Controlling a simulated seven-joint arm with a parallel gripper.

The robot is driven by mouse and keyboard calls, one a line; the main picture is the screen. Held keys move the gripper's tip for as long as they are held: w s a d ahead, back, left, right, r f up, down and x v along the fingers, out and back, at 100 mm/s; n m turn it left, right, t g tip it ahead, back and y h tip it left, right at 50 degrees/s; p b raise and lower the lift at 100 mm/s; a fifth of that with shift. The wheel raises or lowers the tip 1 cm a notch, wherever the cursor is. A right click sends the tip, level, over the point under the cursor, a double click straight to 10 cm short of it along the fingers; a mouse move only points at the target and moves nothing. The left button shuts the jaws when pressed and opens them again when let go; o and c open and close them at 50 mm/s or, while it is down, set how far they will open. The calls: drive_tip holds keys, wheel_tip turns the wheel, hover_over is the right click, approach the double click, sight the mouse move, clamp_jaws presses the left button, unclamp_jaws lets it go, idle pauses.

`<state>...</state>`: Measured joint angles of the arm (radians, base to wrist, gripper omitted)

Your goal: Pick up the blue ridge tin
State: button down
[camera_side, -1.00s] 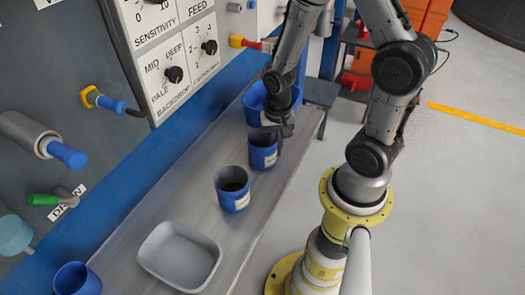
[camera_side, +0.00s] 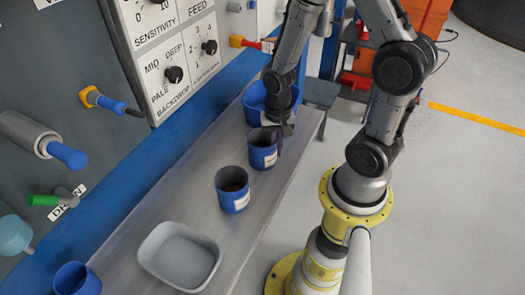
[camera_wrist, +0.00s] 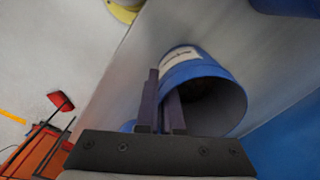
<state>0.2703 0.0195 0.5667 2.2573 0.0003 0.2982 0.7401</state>
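A blue tin with a white label (camera_side: 258,158) stands upright on the grey shelf in the side view. In the wrist view the same tin (camera_wrist: 215,72) shows its open mouth and a dark inside; its label is too blurred to read. My gripper (camera_side: 281,148) is at the right side of its rim. In the wrist view its two fingers (camera_wrist: 161,105) are close together with the tin's wall between them, so it looks shut on the rim. A second labelled blue tin (camera_side: 235,201) stands nearer the camera, with dark contents. I cannot read which label says ridge.
A blue bin (camera_side: 250,108) stands behind the gripped tin. A grey tray (camera_side: 153,262) and another blue tin (camera_side: 72,283) are at the near end of the shelf (camera_side: 190,208). A panel with knobs and handles (camera_side: 70,156) rises along the left.

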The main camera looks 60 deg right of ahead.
drive_tip(key=shift+r, duration=0.1)
drive_tip(key=shift+r, duration=0.15)
drive_tip(key=r, duration=0.3)
drive_tip(key=shift+s+a+r, duration=0.1)
drive_tip(key=shift+s+r, duration=0.15)
drive_tip(key=s+a+r, duration=0.3)
drive_tip(key=s+r, duration=0.6)
drive_tip(key=s, duration=0.4)
drive_tip(key=shift+a, duration=0.3)
idle(0.6)
